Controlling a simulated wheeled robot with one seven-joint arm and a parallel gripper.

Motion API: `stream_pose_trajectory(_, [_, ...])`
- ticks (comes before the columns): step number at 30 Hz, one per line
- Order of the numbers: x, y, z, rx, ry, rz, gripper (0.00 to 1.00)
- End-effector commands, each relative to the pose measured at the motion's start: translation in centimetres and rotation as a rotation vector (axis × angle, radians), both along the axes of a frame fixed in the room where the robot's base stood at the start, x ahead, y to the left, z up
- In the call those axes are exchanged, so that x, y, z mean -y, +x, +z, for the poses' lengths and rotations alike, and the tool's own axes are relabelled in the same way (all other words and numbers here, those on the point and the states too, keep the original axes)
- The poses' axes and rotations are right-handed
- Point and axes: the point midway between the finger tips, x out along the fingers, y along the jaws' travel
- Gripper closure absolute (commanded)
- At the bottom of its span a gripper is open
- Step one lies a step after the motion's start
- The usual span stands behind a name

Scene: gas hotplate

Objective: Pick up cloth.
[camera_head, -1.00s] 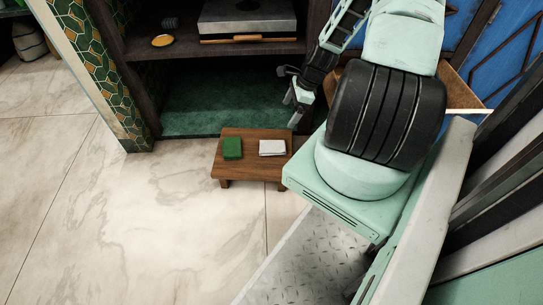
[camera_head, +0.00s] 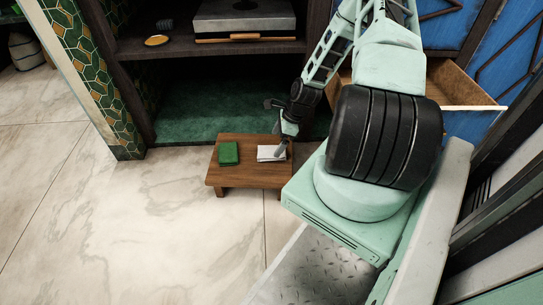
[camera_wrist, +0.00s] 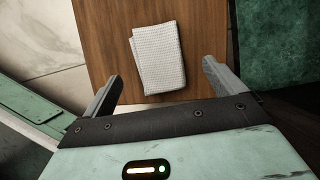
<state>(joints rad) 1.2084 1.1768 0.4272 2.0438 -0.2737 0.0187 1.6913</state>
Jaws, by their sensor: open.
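The white folded cloth (camera_head: 270,153) lies flat on the right part of a small wooden stool (camera_head: 228,175). In the wrist view the cloth (camera_wrist: 158,57) shows a waffle weave and lies on the bare wood (camera_wrist: 108,35), ahead of my fingers and between their lines. My gripper (camera_head: 282,149) is at the cloth's right end in the head view. In the wrist view my gripper (camera_wrist: 160,80) is open, with its two fingers apart and nothing held. Whether the fingers touch the cloth or the stool cannot be told.
A green block-like item (camera_head: 229,153) lies on the stool left of the cloth. Behind is a dark shelf with a gas hotplate (camera_head: 245,20) and a yellow dish (camera_head: 157,41). An open wooden drawer (camera_head: 462,82) is at the right. The floor at the left is clear.

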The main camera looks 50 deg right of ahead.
Motion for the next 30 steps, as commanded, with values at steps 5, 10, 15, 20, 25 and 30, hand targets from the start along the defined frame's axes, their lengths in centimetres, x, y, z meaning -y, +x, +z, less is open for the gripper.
stream_pose_trajectory(5, [-0.6,0.2,-2.6,-0.001,0.001,0.003,0.05])
stream_pose_trajectory(10, [-1.1,0.7,-4.2,0.0,0.0,0.001,0.05])
stream_pose_trajectory(15, [-1.3,1.0,-4.7,0.0,0.0,0.0,0.05])
stream_pose_trajectory(20, [-1.3,1.0,-4.6,0.0,0.0,0.0,0.05])
stream_pose_trajectory(25, [-1.3,1.0,-4.6,-0.001,0.001,0.0,0.42])
stream_pose_trajectory(30, [-1.3,1.0,-4.6,-0.001,0.001,0.0,0.53])
